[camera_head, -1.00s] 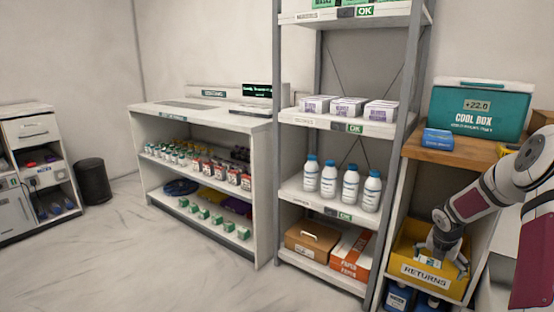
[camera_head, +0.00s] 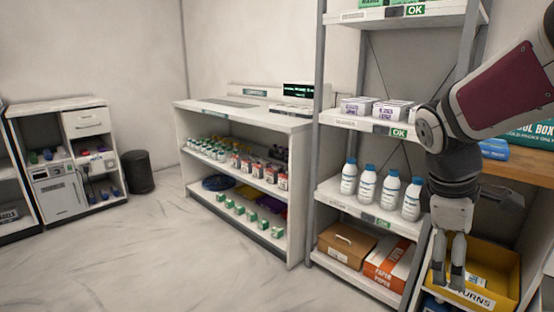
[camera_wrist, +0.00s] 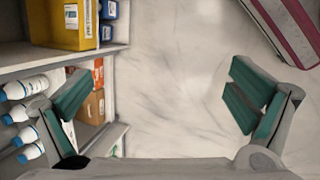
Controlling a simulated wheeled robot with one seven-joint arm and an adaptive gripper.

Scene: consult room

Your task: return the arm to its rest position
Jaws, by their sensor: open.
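My gripper (camera_head: 449,262) hangs pointing down at the right of the head view, in front of the yellow returns bin (camera_head: 500,268). In the wrist view my gripper (camera_wrist: 158,100) has its two green-padded fingers spread wide with only pale floor between them. It holds nothing. My arm bends above it and hides part of the metal rack and the cool box. The yellow bin also shows at the top left of the wrist view (camera_wrist: 58,22), apart from the fingers. A white item with dark marks lies in the bin.
The rack holds white bottles with blue caps (camera_head: 367,186), boxed goods (camera_head: 358,106) and an orange paper box (camera_head: 388,264), close left of my gripper. A teal cool box (camera_head: 538,138) stands behind my arm. The floor (camera_head: 150,260) at left is clear.

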